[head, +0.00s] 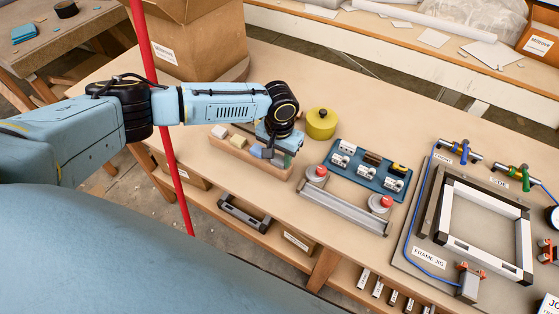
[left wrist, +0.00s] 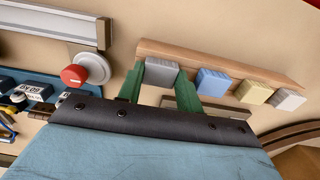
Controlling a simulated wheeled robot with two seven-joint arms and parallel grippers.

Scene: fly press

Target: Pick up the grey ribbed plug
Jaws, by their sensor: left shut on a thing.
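The grey ribbed plug (left wrist: 162,72) is between the green fingers of my left gripper (left wrist: 160,84), which is shut on it. In the left wrist view it overlaps the wooden rack (left wrist: 215,60), in line with the other blocks; I cannot tell whether it is clear of the rack. In the head view my left gripper (head: 280,155) is at the right part of the rack (head: 230,150), and its fingers hide most of the plug. My right gripper is not in view.
A blue block (left wrist: 215,82), a yellow block (left wrist: 254,92) and a pale block (left wrist: 289,99) stand beside the plug. A yellow-green round container (head: 321,124) is behind. A blue tray (head: 340,178) and a rail with red knobs (head: 345,212) are to the right.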

